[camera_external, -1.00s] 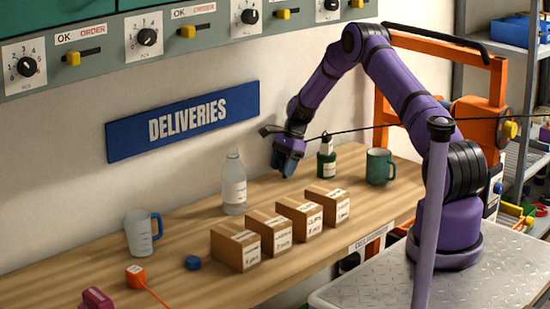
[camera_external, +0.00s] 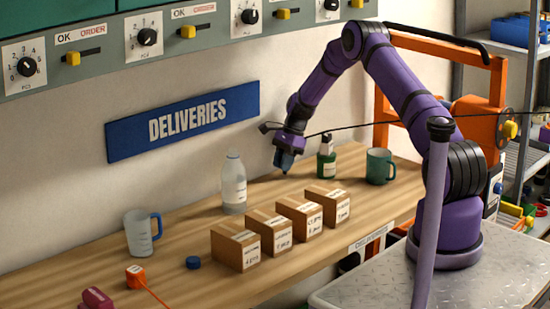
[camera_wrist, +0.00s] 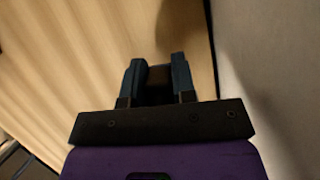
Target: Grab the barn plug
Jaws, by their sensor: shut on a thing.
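My gripper (camera_external: 285,160) points down above the back of the wooden bench, between the clear bottle and the green bottle. In the wrist view my gripper (camera_wrist: 158,72) has its two dark blue fingers on either side of a small dark brown thing (camera_wrist: 158,76), and it is shut on that thing. The brown thing is in shadow, so I cannot tell whether it is the barn plug. An orange block with an orange cord (camera_external: 135,276) and a magenta block (camera_external: 96,298) lie at the bench's front left. No label marks either as the barn plug.
A clear bottle (camera_external: 233,185) stands left of my gripper, a green bottle (camera_external: 326,164) and green mug (camera_external: 380,166) to its right. Several cardboard boxes (camera_external: 236,249) stand in front. A jug (camera_external: 141,233) and blue cap (camera_external: 193,262) are farther left. A black cable (camera_external: 350,129) stretches rightward.

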